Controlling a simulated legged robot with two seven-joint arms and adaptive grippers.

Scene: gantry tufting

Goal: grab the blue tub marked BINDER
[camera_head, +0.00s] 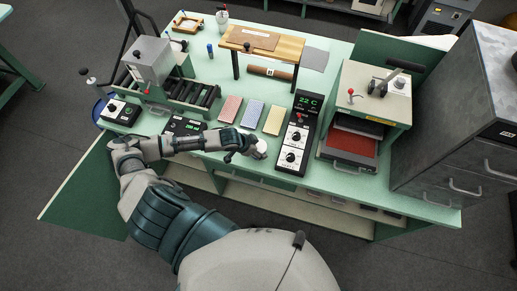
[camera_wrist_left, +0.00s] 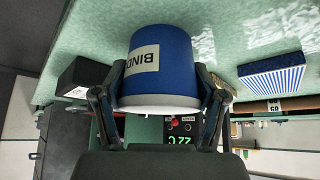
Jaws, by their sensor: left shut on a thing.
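The blue tub (camera_wrist_left: 172,62) fills the middle of the left wrist view. It has a white rim or lid and a pale label, partly turned away, that reads "BIND". It looks upside down in that view. My left gripper (camera_wrist_left: 160,92) has one finger on each side of it and is shut on it. In the head view my left gripper (camera_head: 247,149) is at the front edge of the mint bench, with a small white round top (camera_head: 261,146) at its tip. I cannot tell whether the tub touches the bench. My right gripper is not in view.
A dark control panel (camera_head: 297,133) with a green "22 C" display stands just right of the gripper. Red, blue and yellow patterned blocks (camera_head: 252,114) lie behind it. A press with a red bed (camera_head: 350,146) is farther right. A roller machine (camera_head: 180,90) is at left.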

